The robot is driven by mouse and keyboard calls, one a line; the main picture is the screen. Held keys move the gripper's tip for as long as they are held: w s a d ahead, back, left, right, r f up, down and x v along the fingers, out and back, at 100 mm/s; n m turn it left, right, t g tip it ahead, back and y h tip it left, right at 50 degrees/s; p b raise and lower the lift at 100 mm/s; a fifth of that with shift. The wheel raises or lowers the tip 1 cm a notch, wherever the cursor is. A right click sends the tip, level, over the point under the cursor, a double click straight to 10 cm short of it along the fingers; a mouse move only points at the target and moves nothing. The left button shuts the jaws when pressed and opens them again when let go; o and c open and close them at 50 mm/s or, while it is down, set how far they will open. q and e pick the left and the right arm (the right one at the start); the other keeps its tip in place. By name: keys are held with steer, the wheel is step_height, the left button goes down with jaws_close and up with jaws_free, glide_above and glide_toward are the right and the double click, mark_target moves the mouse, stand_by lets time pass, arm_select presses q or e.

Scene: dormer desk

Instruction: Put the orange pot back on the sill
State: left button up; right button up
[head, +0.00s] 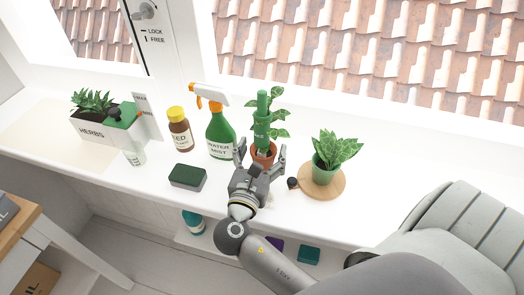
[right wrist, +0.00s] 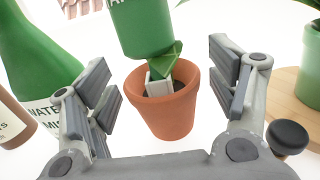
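The orange pot (head: 264,160) stands upright on the white sill (head: 345,222), with a leafy plant (head: 279,116) and a green cylinder with white lettering (head: 262,125) rising above it. My right gripper (head: 261,152) is open, with one finger on each side of the pot. In the right wrist view, the orange pot (right wrist: 165,105) sits between the spread fingers of the right gripper (right wrist: 166,90), with gaps on both sides. Dark soil and a pale piece show inside its rim. My left gripper is not in view.
A green spray bottle (head: 220,138) stands close left of the pot. A green potted plant (head: 328,168) on a round wooden board (head: 321,187) stands to the right, near a small black knob (head: 293,183). A dark green block (head: 187,177), yellow-capped bottle (head: 180,134) and herb planter (head: 92,128) are further left.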

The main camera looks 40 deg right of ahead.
steer(key=shift+r, duration=0.15)
steer(key=b+v, duration=0.1)
steer(key=v, duration=1.1)
stand_by(0.3)
